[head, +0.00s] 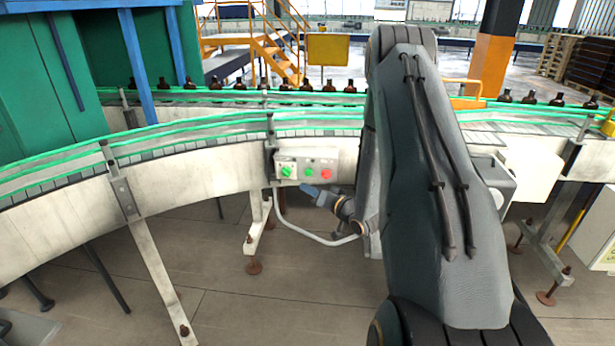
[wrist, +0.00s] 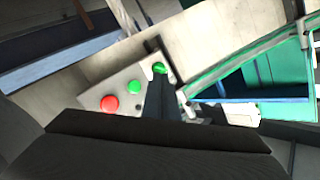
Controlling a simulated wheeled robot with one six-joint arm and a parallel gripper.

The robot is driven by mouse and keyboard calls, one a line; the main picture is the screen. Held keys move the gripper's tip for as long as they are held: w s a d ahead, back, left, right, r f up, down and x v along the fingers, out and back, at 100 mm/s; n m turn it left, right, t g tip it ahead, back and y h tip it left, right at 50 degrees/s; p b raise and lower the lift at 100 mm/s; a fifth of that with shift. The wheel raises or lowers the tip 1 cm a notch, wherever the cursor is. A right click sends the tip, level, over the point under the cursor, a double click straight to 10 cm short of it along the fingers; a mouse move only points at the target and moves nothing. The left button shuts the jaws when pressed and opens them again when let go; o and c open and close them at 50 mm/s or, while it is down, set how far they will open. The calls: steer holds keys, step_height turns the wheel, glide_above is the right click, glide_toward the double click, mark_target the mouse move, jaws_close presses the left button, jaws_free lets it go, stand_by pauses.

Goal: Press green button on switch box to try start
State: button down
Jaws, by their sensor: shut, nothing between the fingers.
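The switch box (head: 283,158) is a light grey box on the side of the conveyor. It has a green knob (head: 287,171) at left, a green button (head: 308,172) in the middle and a red button (head: 326,174) at right. My gripper (head: 305,188) is shut and empty, just below and in front of the box. The red button (wrist: 110,103) is clear. I cannot tell whether the fingertips touch the box.
The curved conveyor (head: 190,166) with green rails runs across the view, with several amber bottles (head: 330,86) behind. A bent grey pipe (head: 300,233) hangs below the box. My arm hides the conveyor right of the box. A white box (head: 532,172) is farther right.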

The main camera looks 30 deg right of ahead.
steer(key=shift+w+d+b, duration=0.3)
steer(key=shift+w+d, duration=0.25)
steer(key=shift+w, duration=0.25)
steer(key=shift+w+d+b, duration=0.3)
steer(key=shift+w+d, duration=0.2)
steer(key=shift+w, duration=0.25)
steer(key=shift+w+d+b, duration=0.3)
steer(key=shift+w+d, duration=0.25)
steer(key=shift+w, duration=0.25)
stand_by(0.3)
steer(key=shift+w+d, duration=0.2)
steer(key=shift+w, duration=0.1)
steer(key=shift+w+d+b, duration=0.25)
steer(key=shift+w+b, duration=0.05)
steer(key=shift+w, duration=0.1)
stand_by(1.0)
steer(key=shift+s, duration=0.1)
steer(key=shift+s+a+p, duration=0.4)
steer(key=shift+s+a, duration=0.1)
steer(key=shift+s, duration=0.15)
steer(key=shift+s+a+p, duration=0.55)
steer(key=shift+s+a, duration=0.15)
steer(key=shift+s, duration=0.35)
steer(key=shift+s+a+p, duration=0.5)
steer(key=shift+s+a, duration=0.2)
steer(key=shift+s, duration=0.35)
